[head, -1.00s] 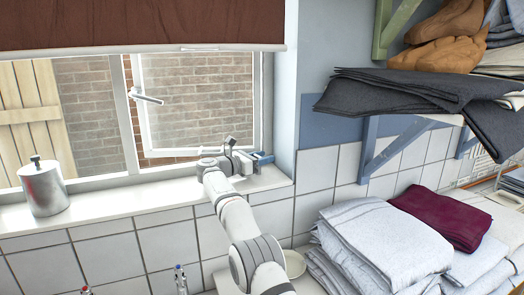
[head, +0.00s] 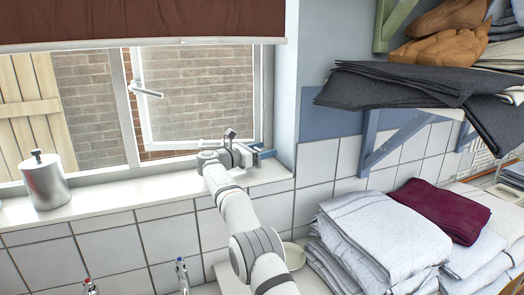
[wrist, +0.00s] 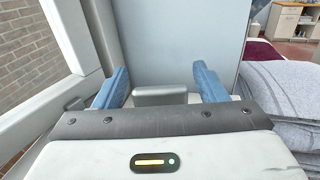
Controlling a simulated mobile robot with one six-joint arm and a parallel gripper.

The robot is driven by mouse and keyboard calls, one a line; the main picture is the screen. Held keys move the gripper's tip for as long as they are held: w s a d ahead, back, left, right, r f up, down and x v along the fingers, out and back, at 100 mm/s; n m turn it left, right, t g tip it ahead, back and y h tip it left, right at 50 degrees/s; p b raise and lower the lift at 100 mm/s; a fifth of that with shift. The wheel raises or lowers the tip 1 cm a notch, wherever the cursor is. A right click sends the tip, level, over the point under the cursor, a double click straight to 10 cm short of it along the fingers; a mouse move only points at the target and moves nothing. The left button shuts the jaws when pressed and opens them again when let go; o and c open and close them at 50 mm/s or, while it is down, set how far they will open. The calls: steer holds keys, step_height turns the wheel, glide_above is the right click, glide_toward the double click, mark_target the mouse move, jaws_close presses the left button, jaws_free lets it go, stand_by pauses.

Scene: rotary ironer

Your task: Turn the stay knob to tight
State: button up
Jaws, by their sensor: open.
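My gripper (head: 260,155) is at the right end of the window sill, by the lower right corner of the window frame. In the wrist view its two blue fingers (wrist: 160,88) are spread apart. A small grey block (wrist: 160,95) shows between them, with a visible space on each side. It may be the stay knob, but I cannot tell for sure. Its setting cannot be read. In the head view my gripper and wrist hide that spot. The open window sash (head: 200,95) has a light handle (head: 146,92).
A metal canister (head: 47,182) stands on the left of the sill (head: 120,202). The wall closes in just right of my gripper. Folded towels (head: 380,240) and a shelf with dark cloth (head: 400,85) are at the right.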

steer(key=b+v, duration=0.2)
steer(key=v, duration=0.6)
steer(key=shift+b, duration=0.4)
